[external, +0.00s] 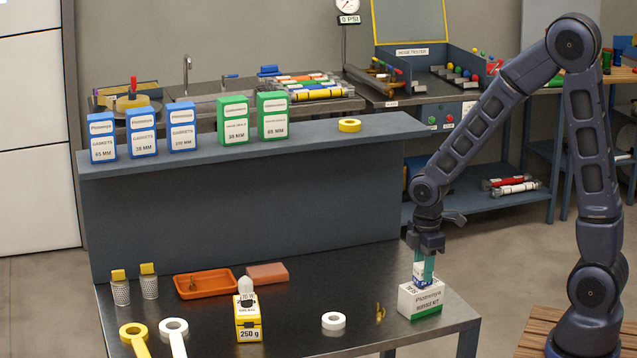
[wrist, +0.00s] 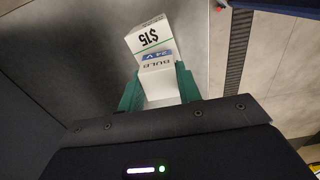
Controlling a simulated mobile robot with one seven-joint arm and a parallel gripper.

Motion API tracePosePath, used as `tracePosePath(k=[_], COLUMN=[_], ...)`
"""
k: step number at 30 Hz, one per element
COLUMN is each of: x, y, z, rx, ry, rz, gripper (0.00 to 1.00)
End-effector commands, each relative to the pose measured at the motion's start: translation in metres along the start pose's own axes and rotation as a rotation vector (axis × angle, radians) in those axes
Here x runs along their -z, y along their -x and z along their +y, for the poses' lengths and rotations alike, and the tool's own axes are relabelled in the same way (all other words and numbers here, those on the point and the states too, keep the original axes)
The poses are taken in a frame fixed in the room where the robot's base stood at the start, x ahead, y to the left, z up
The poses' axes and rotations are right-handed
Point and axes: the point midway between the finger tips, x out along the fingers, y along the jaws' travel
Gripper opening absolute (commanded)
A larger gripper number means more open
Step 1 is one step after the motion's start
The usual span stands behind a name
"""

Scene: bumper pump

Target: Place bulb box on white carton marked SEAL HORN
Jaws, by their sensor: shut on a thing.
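The bulb box (external: 422,277) is a small white and blue box held between the teal fingers of my gripper (external: 424,264). A white and green carton (external: 420,300) stands at the table's right end, directly below the held box. Its front seems to read "SERVICE KIT"; I cannot read SEAL HORN on it. The box's lower end is at the carton's top; I cannot tell whether they touch.
A white tape roll (external: 333,321) and small brass parts (external: 380,312) lie left of the carton. A yellow grease box (external: 248,317) and an orange tray (external: 205,284) are farther left. A raised shelf (external: 330,135) with several boxes runs behind. The table's right edge is close.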

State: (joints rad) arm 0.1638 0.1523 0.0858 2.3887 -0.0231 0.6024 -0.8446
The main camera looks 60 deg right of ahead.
Motion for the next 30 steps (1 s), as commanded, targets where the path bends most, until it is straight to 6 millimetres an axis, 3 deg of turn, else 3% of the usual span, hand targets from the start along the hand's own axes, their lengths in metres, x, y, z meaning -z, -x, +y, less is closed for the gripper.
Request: tracePosePath(k=[12, 13, 15, 16, 26, 30], x=[0.0, 0.0, 0.0, 0.0, 0.0, 0.0], y=[-0.005, -0.005, -0.005, -0.005, -0.003, 0.009], z=[0.0, 0.0, 0.0, 0.0, 0.0, 0.001], rx=[-0.001, -0.001, -0.001, -0.001, -0.001, -0.003], ry=[0.0, 0.0, 0.0, 0.0, 0.0, 0.0], rz=[0.0, 0.001, 0.001, 0.001, 0.001, 0.003], gripper=[0.12, 0.4, 0.54, 0.56, 0.56, 0.56])
